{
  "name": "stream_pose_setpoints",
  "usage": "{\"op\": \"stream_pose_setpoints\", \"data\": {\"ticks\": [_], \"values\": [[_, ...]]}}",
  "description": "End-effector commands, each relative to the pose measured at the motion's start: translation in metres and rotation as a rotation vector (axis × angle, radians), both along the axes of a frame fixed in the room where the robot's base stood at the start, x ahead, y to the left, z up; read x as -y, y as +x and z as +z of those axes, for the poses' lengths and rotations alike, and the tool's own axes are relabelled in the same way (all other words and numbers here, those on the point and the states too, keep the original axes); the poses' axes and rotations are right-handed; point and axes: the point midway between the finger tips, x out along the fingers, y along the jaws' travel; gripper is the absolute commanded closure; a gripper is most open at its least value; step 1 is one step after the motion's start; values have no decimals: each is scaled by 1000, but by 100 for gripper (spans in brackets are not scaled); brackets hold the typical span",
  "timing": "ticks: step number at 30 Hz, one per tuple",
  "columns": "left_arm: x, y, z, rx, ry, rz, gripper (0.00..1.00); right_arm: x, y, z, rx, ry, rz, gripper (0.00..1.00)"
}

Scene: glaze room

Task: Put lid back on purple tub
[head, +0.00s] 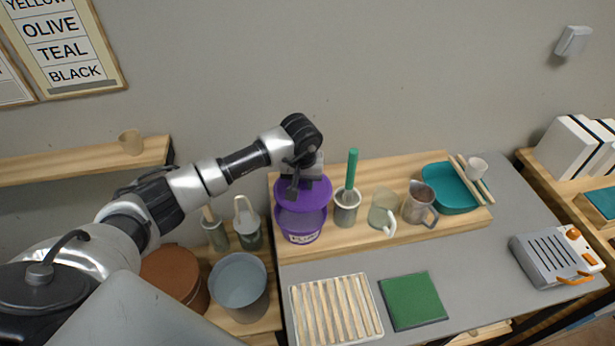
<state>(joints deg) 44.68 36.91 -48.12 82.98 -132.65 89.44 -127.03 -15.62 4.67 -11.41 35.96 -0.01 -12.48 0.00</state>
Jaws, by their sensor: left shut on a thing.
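The purple tub (300,224) with a white label stands at the left end of a raised wooden shelf on the grey bench. Its purple lid (317,193) is at the top of the tub, and looks level or nearly so. I cannot tell whether it is seated or just above the rim. My left gripper (293,190) points down over the lid and is shut on it; the fingers hide part of the lid. My right gripper does not show.
A jar with a green-handled whisk (346,205) stands close right of the tub. A glass jug (383,211), a metal jug (418,203) and a teal basin (451,187) follow. A slatted rack (335,309) and green tile (413,300) lie in front. Buckets stand lower left.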

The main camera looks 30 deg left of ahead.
Motion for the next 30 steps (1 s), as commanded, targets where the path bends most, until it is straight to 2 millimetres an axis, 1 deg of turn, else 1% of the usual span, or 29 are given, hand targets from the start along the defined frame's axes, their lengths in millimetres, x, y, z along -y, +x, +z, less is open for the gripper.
{"op": "stream_pose_setpoints", "data": {"ticks": [1,3,5,9,11,13,16,19,21,23,26,30], "values": [[-1,0,-1,-2,1,2,100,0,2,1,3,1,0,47],[-1,0,-3,-2,1,2,100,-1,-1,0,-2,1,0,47],[-1,0,-6,-1,0,2,100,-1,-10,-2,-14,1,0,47],[-1,0,-14,-1,-1,2,100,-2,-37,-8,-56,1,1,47],[-1,0,-19,-2,-1,2,100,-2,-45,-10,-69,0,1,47],[-1,-1,-26,-2,0,2,100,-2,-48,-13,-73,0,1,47],[0,0,-36,-1,-2,2,100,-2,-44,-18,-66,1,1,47],[-1,-1,-47,-1,0,2,100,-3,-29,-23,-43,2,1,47],[-1,0,-54,1,1,2,100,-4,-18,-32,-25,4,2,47],[-1,0,-59,1,1,1,100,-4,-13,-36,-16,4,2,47],[-1,-1,-63,1,1,1,100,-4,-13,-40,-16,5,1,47],[-1,-1,-64,1,0,1,100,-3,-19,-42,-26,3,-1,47]]}}
